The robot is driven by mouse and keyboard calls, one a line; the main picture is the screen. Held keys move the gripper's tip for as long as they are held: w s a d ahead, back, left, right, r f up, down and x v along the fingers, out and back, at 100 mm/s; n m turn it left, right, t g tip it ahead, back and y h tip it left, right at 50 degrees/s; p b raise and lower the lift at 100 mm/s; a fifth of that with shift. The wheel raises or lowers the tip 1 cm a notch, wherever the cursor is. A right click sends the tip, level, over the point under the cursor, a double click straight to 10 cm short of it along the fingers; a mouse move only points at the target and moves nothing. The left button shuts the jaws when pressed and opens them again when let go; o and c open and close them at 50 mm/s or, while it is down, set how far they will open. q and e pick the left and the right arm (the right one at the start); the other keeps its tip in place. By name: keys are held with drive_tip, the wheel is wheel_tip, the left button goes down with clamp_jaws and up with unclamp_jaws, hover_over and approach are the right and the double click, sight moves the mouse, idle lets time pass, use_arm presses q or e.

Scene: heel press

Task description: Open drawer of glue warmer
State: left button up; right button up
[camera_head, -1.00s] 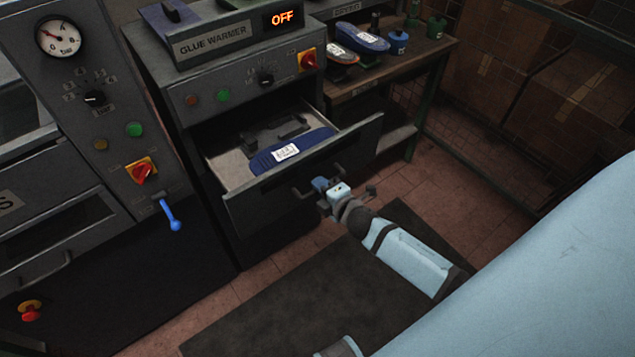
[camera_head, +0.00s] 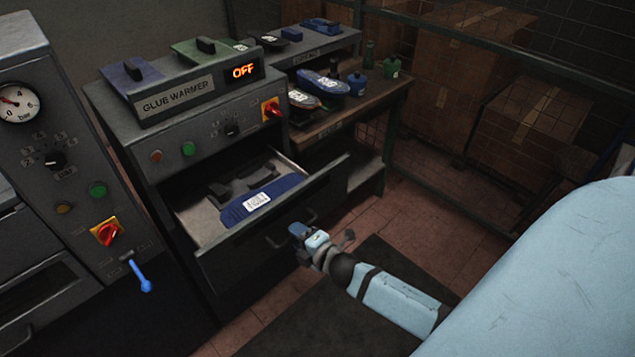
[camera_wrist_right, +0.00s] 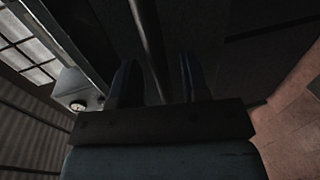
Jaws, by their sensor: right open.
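The glue warmer (camera_head: 185,112) is a grey cabinet with a nameplate and a red "OFF" display. Its drawer (camera_head: 230,246) is pulled out, with its inside in view. A blue sole-shaped piece with a white label (camera_head: 275,193) and dark pieces (camera_head: 232,184) lie in the drawer. My right gripper (camera_head: 301,240) is at the drawer's front, by the bar handle (camera_head: 309,216). In the right wrist view the open fingers (camera_wrist_right: 157,82) stand on either side of a dark bar (camera_wrist_right: 150,45); contact cannot be told. My left gripper is out of view.
A press panel with a gauge (camera_head: 17,103) and blue lever (camera_head: 140,276) stands at left. A bench (camera_head: 345,112) with shoe parts and small pots is at right. Wire mesh and cardboard boxes (camera_head: 520,120) are behind it. A dark mat (camera_head: 375,262) covers the floor ahead.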

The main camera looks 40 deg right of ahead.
drive_tip(key=b+v, duration=0.1)
drive_tip(key=v, duration=1.1)
drive_tip(key=shift+s, duration=0.2)
drive_tip(key=s+a+f+m+g+y+p, duration=0.2)
drive_tip(key=s+a+m, duration=0.5)
drive_tip(key=a+m, duration=0.5)
drive_tip(key=f+m+g+p, duration=0.1)
drive_tip(key=m+g+p, duration=0.1)
drive_tip(key=m+p, duration=0.1)
drive_tip(key=shift+m+g, duration=0.3)
drive_tip(key=shift+m, duration=0.1)
